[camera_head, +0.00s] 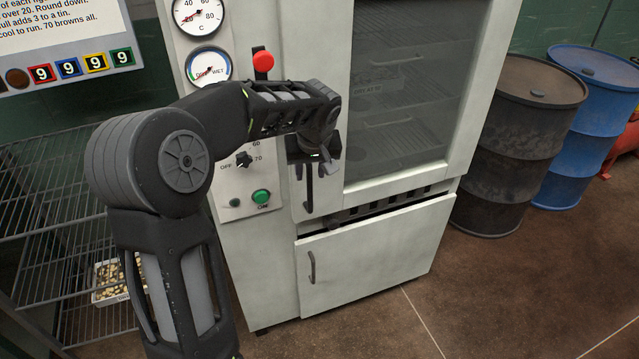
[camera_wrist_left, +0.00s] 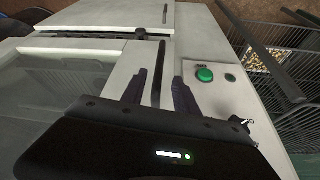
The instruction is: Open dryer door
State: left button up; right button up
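The dryer is a tall pale cabinet, and its upper door (camera_head: 369,192) has a large glass window. The door appears shut in the head view. Its dark upright handle (camera_head: 309,188) is on the door's left side; it also shows in the left wrist view (camera_wrist_left: 158,86). My left gripper (camera_head: 316,170) is at the handle's upper part, partly hiding it. In the left wrist view, my left gripper's fingers (camera_wrist_left: 158,92) are open, one on each side of the handle, with visible gaps. My right gripper is not in view.
A lower door (camera_head: 365,255) with its own handle sits below. The control panel left of the door has a green button (camera_head: 261,197), a knob (camera_head: 244,159) and a red knob (camera_head: 263,61). A wire rack (camera_head: 50,210) stands left. Dark (camera_head: 515,150) and blue (camera_head: 590,90) barrels stand right.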

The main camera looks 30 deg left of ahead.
aim_at(310, 182)
pick_arm(q)
jog(key=shift+f, duration=0.1)
jog(key=p+x, duration=0.1)
jog(key=x, duration=0.6)
jog(key=shift+w+f, duration=0.1)
jog(key=shift+f, duration=0.3)
jog(key=shift+c, duration=0.5)
grip_shut()
dwell(0.6)
